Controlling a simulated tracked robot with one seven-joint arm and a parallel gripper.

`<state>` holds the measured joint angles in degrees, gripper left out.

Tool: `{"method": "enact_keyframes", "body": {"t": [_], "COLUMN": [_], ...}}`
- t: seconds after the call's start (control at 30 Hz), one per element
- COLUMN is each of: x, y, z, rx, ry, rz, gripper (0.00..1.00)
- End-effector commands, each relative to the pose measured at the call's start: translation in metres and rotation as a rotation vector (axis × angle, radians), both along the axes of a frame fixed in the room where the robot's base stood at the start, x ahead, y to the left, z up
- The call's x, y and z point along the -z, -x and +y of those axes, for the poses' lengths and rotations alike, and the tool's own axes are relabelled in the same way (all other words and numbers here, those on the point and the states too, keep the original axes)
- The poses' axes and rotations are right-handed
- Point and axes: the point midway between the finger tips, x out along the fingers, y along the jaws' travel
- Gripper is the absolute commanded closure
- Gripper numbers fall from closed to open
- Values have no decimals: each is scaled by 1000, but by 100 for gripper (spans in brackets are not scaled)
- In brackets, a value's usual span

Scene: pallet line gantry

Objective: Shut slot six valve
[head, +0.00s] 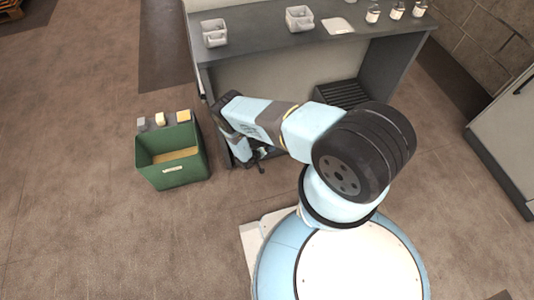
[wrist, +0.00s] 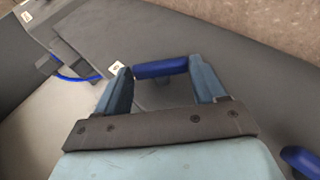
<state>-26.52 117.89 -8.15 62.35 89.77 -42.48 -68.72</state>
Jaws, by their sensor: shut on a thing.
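In the wrist view my gripper (wrist: 159,72) has its two fingers at either end of a blue handle (wrist: 160,68) and is shut on it. The handle lies crosswise between the fingertips, over a dark grey panel. A second blue handle (wrist: 75,77), thin and curved, shows at the left. Another blue handle (wrist: 303,160) is partly cut off at the lower right. The small white labels are too small to read, so I cannot tell which handle is slot six. In the head view my gripper (head: 258,161) is low beside the bench's left end; the handle is hidden there.
A grey bench (head: 265,42) carries two light trays (head: 214,33) (head: 299,19), a white plate (head: 338,25) and several small bottles. A green bin (head: 172,172) with small blocks along its rim stands on the floor left of my gripper. A pale cabinet (head: 512,130) is at right.

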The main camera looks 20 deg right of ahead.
Motion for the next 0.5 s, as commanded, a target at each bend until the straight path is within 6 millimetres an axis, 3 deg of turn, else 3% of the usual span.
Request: {"method": "enact_keyframes", "body": {"t": [0.17, 0.2, 0.43, 0.5], "x": [2, 2, 1, 1], "y": [1, 1, 1, 1], "z": [5, 5, 3, 2], "rx": [-2, -2, -2, -1], "ry": [-10, -10, -6, -5], "rz": [4, 4, 2, 1], "gripper": [60, 26, 4, 4]}}
